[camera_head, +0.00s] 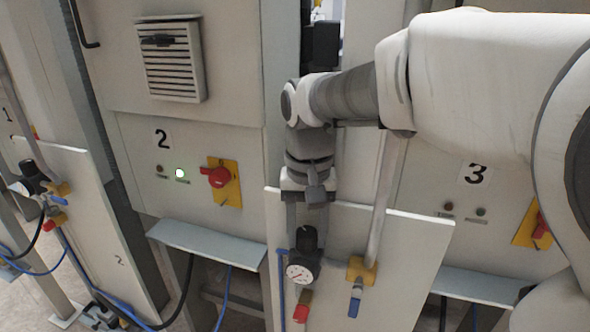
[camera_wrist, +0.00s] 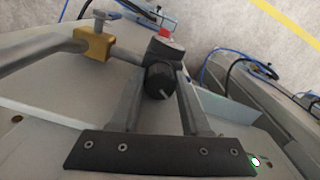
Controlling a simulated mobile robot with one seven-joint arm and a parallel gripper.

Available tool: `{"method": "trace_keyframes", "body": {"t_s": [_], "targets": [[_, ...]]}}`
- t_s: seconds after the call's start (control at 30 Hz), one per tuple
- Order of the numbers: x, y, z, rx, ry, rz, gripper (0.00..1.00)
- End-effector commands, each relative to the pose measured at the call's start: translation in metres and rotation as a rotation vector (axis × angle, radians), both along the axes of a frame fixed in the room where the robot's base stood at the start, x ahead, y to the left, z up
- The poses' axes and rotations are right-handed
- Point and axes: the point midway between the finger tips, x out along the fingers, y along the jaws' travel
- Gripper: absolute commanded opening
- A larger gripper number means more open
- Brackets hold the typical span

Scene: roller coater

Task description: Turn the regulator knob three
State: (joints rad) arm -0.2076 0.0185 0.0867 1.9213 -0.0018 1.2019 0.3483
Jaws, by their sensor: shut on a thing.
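The regulator knob (camera_head: 307,238) is a black cylinder above a round white-faced gauge (camera_head: 300,272), on a pale panel (camera_head: 405,240) left of the cabinet marked 3. In the wrist view the knob (camera_wrist: 159,80) sits between the fingertips of my gripper (camera_wrist: 160,78), with a light mark on its end. My gripper (camera_head: 308,230) reaches down from above, with its fingers on either side of the knob. It is shut on the knob. The gauge's needle is too small to read in the head view.
A yellow valve block (camera_head: 361,270) with a blue handle (camera_head: 354,307) and a grey pipe (camera_head: 386,200) stand close to the right of the knob. A red fitting (camera_head: 301,312) hangs below the gauge. Cabinet 2 has a red switch (camera_head: 216,177) and a lit green lamp (camera_head: 180,173).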

Motion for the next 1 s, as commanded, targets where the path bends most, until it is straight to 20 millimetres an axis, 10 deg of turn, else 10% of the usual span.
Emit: {"method": "trace_keyframes", "body": {"t_s": [1.0], "targets": [[0.0002,-0.0016,0.0,0.0,0.0,0.402,0.0]]}}
